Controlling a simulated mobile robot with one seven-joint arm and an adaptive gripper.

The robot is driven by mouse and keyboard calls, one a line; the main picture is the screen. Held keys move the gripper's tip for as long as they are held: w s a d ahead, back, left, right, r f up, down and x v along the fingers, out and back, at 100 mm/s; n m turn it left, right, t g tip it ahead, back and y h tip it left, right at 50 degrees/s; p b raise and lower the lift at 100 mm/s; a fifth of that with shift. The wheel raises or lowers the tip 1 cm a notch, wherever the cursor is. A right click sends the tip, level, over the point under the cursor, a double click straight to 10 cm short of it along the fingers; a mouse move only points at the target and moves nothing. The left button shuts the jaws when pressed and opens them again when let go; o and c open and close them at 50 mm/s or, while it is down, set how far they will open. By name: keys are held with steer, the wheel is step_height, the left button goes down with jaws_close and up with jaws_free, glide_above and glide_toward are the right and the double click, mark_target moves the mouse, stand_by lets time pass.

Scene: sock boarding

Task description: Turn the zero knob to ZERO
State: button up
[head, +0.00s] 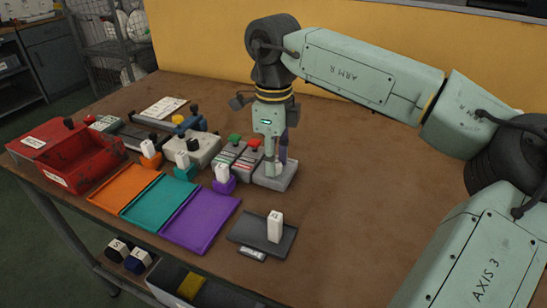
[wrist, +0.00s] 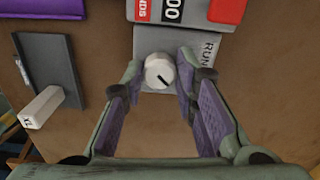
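The zero knob (wrist: 159,71) is a round white knob with a black pointer line. It sits on a small grey box (wrist: 212,75) that also shows in the head view (head: 279,183). In the wrist view the pointer line slants to the lower right. The word RUN is printed on the box to the knob's right; no ZERO mark is readable. My gripper (wrist: 161,68) points down with one finger on each side of the knob, open, with a small gap showing at each side. In the head view my gripper (head: 273,165) hides the knob.
Units with a green button (head: 234,139) and a red button (head: 255,143) stand close left of the box. A dark tray (head: 250,235) holds an upright white block (head: 275,227) in front. Orange (head: 124,187), teal (head: 158,201) and purple (head: 200,222) trays lie left. The table's right is clear.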

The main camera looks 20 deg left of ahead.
steer(key=shift+o, duration=0.6)
steer(key=shift+r, duration=0.15)
step_height(320, 180, up, 12)
stand_by(0.5)
